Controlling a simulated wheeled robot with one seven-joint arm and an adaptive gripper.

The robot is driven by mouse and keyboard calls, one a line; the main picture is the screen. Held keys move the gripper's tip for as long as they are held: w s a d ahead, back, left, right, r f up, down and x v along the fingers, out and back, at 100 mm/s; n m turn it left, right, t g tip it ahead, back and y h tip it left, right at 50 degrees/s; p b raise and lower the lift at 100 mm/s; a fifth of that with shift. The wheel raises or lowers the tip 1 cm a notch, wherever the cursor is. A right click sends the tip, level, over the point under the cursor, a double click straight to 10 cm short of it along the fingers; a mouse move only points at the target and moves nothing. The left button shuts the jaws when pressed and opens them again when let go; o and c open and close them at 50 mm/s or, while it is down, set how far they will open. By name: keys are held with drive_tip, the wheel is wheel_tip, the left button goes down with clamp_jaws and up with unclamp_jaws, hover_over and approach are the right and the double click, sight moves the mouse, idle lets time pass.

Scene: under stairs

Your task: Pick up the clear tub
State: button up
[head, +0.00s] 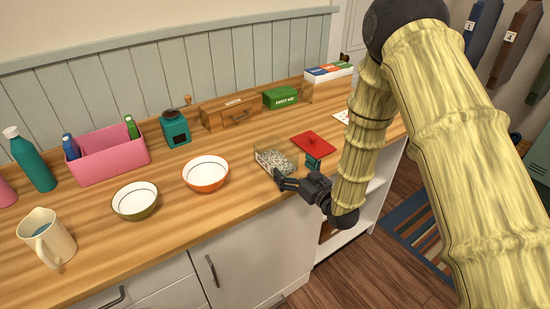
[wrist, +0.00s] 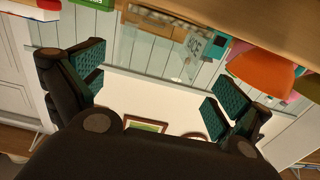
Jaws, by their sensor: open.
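The clear tub (head: 275,161) sits on the wooden counter in the head view, a low see-through box with pale, speckled contents. In the wrist view the clear tub (wrist: 175,30) shows upside down near the top middle, with a label on its side. My gripper (head: 298,171) is beside the tub at the counter's front edge, its fingers apart. In the wrist view my gripper (wrist: 155,88) has its teal finger pads spread wide with nothing between them. I cannot tell whether a finger touches the tub.
An orange bowl (head: 206,174) stands left of the tub, with a green-rimmed bowl (head: 135,201) farther left. A red flat item (head: 313,145) lies to the right. A green first-aid box (head: 281,97) and a wooden box (head: 230,114) stand behind. Bare counter lies between.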

sight(288, 162)
drive_tip(key=shift+r+p+x, duration=0.1)
drive_tip(key=shift+p+x, duration=0.55)
drive_tip(key=shift+x, duration=0.5)
drive_tip(key=shift+r+p+x, duration=0.15)
drive_tip(key=shift+p+x, duration=0.45)
drive_tip(key=shift+x, duration=0.55)
drive_tip(key=shift+w+a+f, duration=0.15)
drive_tip(key=shift+w+a, duration=0.1)
drive_tip(key=shift+w, duration=0.4)
drive_tip(key=c, duration=0.9)
